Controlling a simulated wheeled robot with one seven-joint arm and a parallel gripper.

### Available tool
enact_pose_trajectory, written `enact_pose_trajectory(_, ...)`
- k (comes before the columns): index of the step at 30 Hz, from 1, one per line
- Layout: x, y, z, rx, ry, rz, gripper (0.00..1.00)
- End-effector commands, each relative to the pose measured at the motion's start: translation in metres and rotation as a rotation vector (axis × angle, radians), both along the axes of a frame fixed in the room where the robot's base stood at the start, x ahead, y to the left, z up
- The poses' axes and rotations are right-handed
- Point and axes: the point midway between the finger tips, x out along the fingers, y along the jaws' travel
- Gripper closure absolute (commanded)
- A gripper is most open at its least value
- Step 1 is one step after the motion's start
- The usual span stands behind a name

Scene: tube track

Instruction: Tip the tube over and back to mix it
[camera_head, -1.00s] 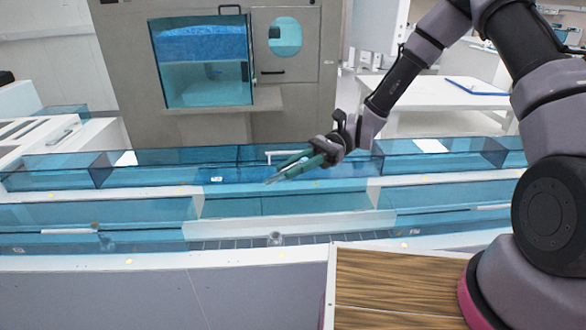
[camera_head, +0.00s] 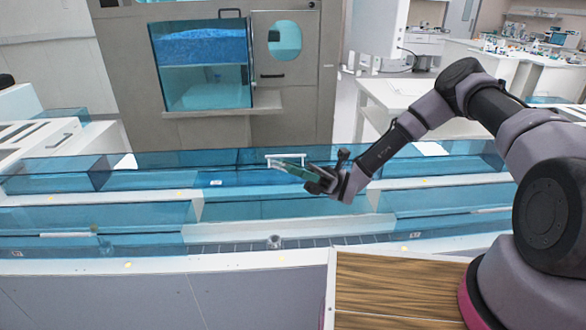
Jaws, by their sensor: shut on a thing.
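My gripper (camera_head: 292,170) is above the middle of the blue track, pointing left and slightly up.
A clear blue track (camera_head: 130,213) with walls and compartments runs across the view. A white bracket shape (camera_head: 286,156) shows behind my fingers. A small clear holder (camera_head: 274,241) stands on the front ledge. A white rod (camera_head: 65,235) lies at left. A wooden top (camera_head: 390,290) is at front right.

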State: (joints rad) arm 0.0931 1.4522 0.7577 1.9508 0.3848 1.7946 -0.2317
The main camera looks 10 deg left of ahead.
Motion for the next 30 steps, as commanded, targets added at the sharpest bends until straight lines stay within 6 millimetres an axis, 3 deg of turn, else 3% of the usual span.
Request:
enact_pose_trajectory(11, -0.0002, 0.0008, 0.0003, -0.152, -0.175, 0.002, 1.00)
enact_pose_trajectory(30, -0.0011, 0.0016, -0.0052, -0.585, -0.652, 0.002, 1.00)
